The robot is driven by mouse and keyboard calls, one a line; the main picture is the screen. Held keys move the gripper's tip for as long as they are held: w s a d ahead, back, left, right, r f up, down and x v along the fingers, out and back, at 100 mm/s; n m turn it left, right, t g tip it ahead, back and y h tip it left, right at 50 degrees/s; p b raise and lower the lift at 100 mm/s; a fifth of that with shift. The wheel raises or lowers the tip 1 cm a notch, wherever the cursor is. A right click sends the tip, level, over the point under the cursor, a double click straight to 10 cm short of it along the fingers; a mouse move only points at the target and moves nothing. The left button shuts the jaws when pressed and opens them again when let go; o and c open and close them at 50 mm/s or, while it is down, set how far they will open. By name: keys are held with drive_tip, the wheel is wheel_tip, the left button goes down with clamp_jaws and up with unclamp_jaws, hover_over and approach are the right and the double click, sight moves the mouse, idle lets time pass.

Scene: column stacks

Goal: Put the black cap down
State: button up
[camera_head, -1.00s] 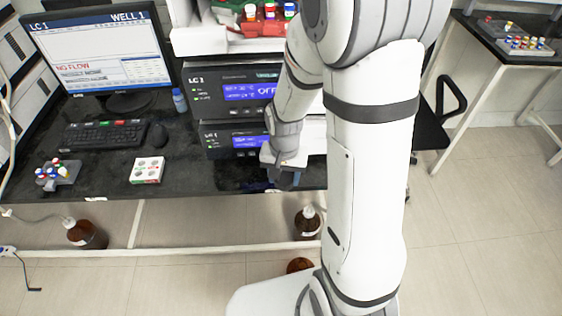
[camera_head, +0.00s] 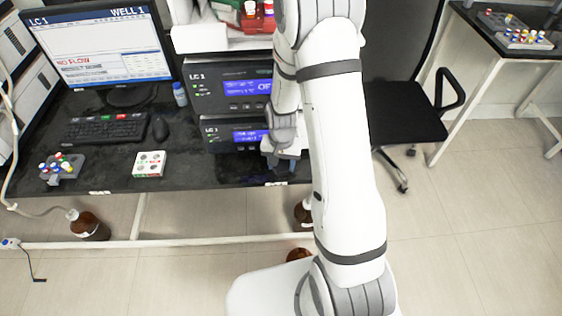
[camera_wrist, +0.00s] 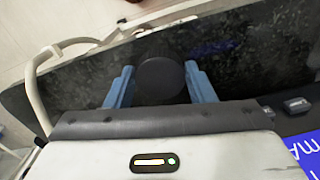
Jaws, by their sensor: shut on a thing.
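The black cap (camera_wrist: 161,77) is a dark round disc between the two blue fingers of my gripper (camera_wrist: 160,86) in the wrist view. My gripper is shut on it, and the dark bench top lies beyond it. In the head view my gripper (camera_head: 281,166) is at the front edge of the bench, just in front of the stacked LC 1 units. The cap cannot be made out in the head view. The gap between the cap and the bench top cannot be judged.
The black bench (camera_head: 215,172) holds a white box (camera_head: 149,164), a grey vial rack (camera_head: 62,168), a keyboard (camera_head: 105,128) and the LC 1 units (camera_head: 232,88). Bench top is free between the white box and my gripper. Brown bottles (camera_head: 90,226) stand below. A black chair (camera_head: 403,112) is at right.

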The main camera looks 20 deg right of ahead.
sight(281, 166)
drive_tip(key=shift+f, duration=0.2)
drive_tip(key=o, duration=1)
drive_tip(key=shift+c, duration=0.2)
wheel_tip(281, 166, up, 12)
drive_tip(key=r+b, duration=0.1)
drive_tip(key=s+r+n+t, duration=0.2)
drive_tip(key=s+r+n, duration=0.2)
drive_tip(key=s+r, duration=1)
drive_tip(key=s, duration=0.4)
drive_tip(key=shift+r+n+t, duration=0.35)
drive_tip(key=shift+n+t, duration=0.05)
